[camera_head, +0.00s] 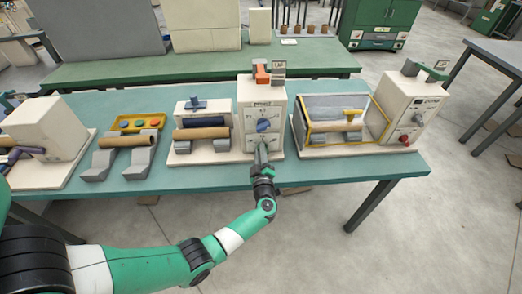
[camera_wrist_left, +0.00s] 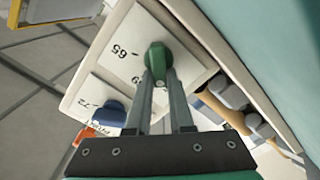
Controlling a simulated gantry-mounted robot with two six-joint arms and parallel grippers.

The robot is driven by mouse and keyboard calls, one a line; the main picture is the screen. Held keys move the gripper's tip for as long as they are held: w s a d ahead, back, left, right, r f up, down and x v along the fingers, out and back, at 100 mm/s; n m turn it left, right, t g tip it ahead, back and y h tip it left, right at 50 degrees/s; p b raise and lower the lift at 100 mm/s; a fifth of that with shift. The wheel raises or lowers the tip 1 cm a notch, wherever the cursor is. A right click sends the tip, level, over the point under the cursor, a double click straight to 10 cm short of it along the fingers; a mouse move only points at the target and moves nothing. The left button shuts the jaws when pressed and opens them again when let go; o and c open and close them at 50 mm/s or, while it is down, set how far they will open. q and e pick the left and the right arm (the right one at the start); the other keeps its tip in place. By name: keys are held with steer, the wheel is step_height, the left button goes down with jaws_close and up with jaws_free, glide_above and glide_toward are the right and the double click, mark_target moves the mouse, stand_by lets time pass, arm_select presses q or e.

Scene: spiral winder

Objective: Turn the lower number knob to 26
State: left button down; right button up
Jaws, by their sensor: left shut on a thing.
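The white upright control box (camera_head: 249,97) stands at the middle of the teal table. Its blue upper knob (camera_head: 263,125) also shows in the left wrist view (camera_wrist_left: 108,113). The green lower knob (camera_wrist_left: 158,56) sits on the same front panel, with the printed numbers 65 and 39 partly readable near it. My left gripper (camera_wrist_left: 160,78) is shut on the green knob, its two fingers at the knob's sides. In the head view my left gripper (camera_head: 262,152) covers the lower knob. The number it points to cannot be read.
Left of the box are a brown roll (camera_head: 201,133) and another roll on grey supports (camera_head: 128,140). A yellow-framed guard (camera_head: 335,110) and a second control box (camera_head: 410,105) stand to the right. The table's front edge (camera_head: 330,174) lies close to my arm.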

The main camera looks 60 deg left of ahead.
arm_select(q)
steer(key=shift+s+f+n, duration=0.1)
steer(key=shift+f+n, duration=0.05)
steer(key=shift+n, duration=1.05)
steer(key=c, duration=0.8)
jaws_free()
